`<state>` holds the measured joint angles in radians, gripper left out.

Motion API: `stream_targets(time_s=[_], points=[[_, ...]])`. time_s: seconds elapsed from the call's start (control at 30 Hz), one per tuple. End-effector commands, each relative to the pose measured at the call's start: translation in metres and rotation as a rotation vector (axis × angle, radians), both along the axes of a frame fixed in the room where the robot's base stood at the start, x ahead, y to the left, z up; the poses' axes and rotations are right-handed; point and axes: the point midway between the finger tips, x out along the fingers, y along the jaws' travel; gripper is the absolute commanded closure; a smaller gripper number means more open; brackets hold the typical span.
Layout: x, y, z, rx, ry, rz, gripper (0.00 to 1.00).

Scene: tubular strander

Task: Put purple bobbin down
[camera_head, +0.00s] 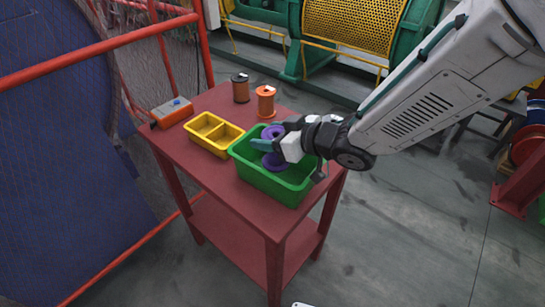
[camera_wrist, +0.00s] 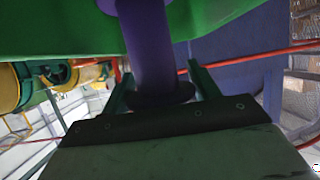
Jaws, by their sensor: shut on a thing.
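The purple bobbin (camera_head: 272,132) is in my gripper (camera_head: 271,145), over the green bin (camera_head: 291,194). Its lower flange shows inside the bin's opening; whether it touches the bin floor I cannot tell. In the wrist view the purple bobbin (camera_wrist: 147,45) stands between the two fingers of my gripper (camera_wrist: 160,80), with the green bin (camera_wrist: 60,30) close around it. My gripper is shut on the bobbin. The green bin stands on the red table (camera_head: 185,155) near its front right corner.
A yellow divided tray (camera_head: 214,145) stands left of the bin. A red railing (camera_head: 80,60) runs along the left.

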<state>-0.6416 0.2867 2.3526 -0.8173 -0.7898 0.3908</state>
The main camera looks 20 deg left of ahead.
Motion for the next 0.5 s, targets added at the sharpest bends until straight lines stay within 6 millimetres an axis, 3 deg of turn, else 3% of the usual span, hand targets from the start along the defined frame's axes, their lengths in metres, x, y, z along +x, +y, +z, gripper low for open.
stream_targets(time_s=[0.4,0.5], points=[[-0.001,0.001,-0.052,-0.001,0.002,0.001,0.62],[-0.001,0.002,-0.055,0.001,0.000,0.002,0.62]])
